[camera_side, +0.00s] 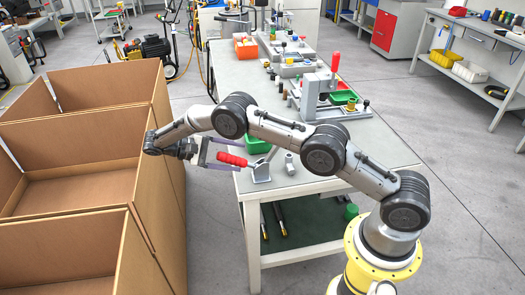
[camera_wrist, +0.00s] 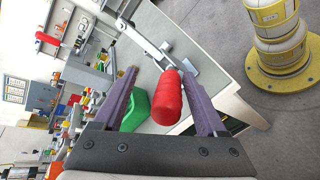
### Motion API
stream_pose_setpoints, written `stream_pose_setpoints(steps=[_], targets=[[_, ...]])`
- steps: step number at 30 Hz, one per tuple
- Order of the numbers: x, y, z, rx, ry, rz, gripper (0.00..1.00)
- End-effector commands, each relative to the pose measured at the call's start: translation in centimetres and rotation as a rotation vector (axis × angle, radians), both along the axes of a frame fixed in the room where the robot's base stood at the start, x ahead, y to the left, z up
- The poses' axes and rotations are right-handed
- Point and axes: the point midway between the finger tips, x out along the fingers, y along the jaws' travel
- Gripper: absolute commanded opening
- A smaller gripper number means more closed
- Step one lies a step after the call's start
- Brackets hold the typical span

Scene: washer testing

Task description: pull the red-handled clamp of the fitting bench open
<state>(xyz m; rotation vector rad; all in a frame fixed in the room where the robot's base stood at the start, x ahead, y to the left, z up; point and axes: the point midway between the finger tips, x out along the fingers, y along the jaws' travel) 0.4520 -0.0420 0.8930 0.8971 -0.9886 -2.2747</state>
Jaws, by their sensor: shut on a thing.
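The red handle (camera_side: 232,159) of the clamp lies nearly level, sticking out past the near left end of the bench (camera_side: 300,184). Its metal lever runs right to a grey bracket (camera_side: 261,173) at the bench edge. My gripper (camera_side: 234,155) reaches in from the left, its two purple fingers on either side of the handle, shut on it. In the wrist view the red handle (camera_wrist: 168,98) is between the fingers (camera_wrist: 160,78), closer to the right one. The contact faces are not clearly seen.
A green bin (camera_side: 258,145) stands just behind the handle. A second clamp fixture with an upright red handle (camera_side: 335,62) is farther back. Large open cardboard boxes (camera_side: 150,185) stand left, close to my wrist. Floor shows between boxes and bench.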

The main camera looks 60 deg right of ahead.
Motion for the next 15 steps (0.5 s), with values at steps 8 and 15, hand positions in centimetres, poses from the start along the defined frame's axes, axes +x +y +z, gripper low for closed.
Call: stream_pose_setpoints(steps=[8,15], targets=[[-2.6,0.2,3.6,-0.002,-0.007,0.001,0.67],[-5.4,0.5,6.5,-0.001,-0.004,0.002,0.67]])
